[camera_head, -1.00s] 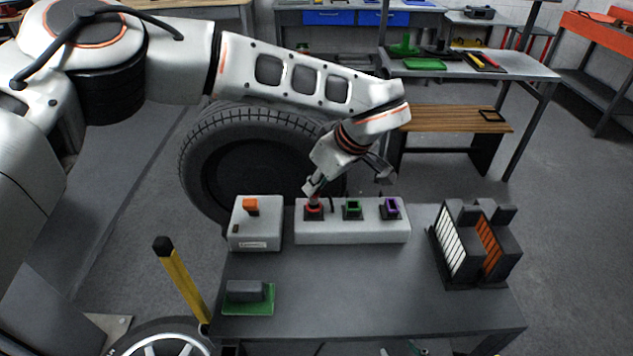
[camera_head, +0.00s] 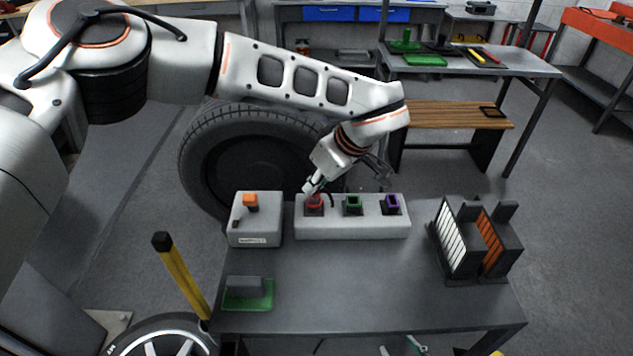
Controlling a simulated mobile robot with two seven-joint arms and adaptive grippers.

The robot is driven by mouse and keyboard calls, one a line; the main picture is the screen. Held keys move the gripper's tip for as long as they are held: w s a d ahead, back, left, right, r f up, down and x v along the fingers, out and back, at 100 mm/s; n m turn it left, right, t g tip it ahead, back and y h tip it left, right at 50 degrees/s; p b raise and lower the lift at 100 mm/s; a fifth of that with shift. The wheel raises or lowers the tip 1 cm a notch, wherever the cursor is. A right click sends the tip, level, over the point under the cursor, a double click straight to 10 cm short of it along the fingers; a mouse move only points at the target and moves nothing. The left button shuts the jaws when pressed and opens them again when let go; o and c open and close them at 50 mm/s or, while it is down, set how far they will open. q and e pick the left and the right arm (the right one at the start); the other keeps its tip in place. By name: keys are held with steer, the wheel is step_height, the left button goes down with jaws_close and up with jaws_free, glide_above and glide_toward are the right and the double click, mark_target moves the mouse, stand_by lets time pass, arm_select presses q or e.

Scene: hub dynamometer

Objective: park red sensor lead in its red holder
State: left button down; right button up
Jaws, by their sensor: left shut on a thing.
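A light grey block (camera_head: 350,230) on the table carries a row of three holders, marked red, green and purple. The red holder (camera_head: 314,211) is at its left end. My left gripper (camera_head: 313,190) reaches down from behind, right above the red holder, and is shut on the red sensor lead (camera_head: 314,201). The lead's red end is at the mouth of the holder; how deep it sits I cannot tell. The green holder (camera_head: 353,206) and purple holder (camera_head: 392,205) are to the right. My right gripper is not in view.
A grey box with an orange part (camera_head: 255,225) stands left of the block. A green base with a grey piece (camera_head: 248,294) lies at front left. A rack of white and orange plates (camera_head: 475,240) stands at right. A large tyre (camera_head: 215,160) is behind. The table's front is clear.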

arm_select(q)
steer(key=shift+f, duration=0.15)
steer(key=shift+f, duration=0.35)
steer(key=shift+f+b, duration=0.2)
steer(key=shift+b, duration=0.1)
steer(key=c, duration=1.9)
jaws_free()
steer(key=shift+r, duration=0.1)
